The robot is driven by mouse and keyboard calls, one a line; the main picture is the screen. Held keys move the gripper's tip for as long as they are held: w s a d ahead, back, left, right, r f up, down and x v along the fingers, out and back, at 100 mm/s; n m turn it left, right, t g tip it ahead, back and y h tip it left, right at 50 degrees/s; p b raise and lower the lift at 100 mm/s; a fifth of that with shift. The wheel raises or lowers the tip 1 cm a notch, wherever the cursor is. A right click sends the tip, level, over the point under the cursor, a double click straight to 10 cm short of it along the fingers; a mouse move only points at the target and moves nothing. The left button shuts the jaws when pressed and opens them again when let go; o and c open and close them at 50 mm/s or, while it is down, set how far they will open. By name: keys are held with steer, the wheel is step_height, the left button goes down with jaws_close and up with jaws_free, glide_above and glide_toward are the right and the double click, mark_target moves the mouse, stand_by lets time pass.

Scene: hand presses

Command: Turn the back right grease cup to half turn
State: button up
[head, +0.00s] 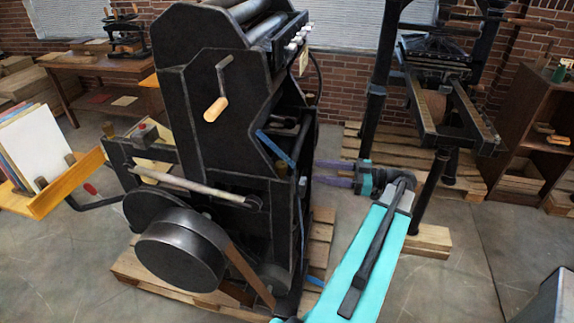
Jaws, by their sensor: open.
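A large black hand press (215,120) stands left of centre. A row of several small pale knobs (298,39) sits at its upper right edge; I cannot tell whether these are grease cups. No grease cup can be made out clearly, and the press's far side is hidden. My gripper (317,172) is at the press's right side, well below the pale knobs. Its two purple fingers point left and stand apart, with nothing seen between them. I cannot tell whether the fingertips touch the press.
The press stands on a wooden pallet (130,267). A crank with a wooden handle (215,109) and a large black drum (175,252) are on its near side. A second press (430,95) stands at the back right, beside a wooden shelf (525,110).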

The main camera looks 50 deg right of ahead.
mark_target(286, 166)
steer(key=p+x, duration=0.4)
steer(key=x, duration=0.6)
steer(key=shift+w+r, duration=0.1)
steer(key=shift+w, duration=0.05)
steer(key=shift+x, duration=0.9)
steer(key=c, duration=1)
steer(key=shift+c, duration=0.2)
steer(key=shift+a+f+m+h+b, duration=0.2)
steer(key=shift+f+m+h+b, duration=0.1)
steer(key=shift+h+b, duration=0.3)
steer(key=shift+m+t+h+b, duration=0.4)
steer(key=shift+b, duration=0.75)
steer(key=shift+r, duration=0.15)
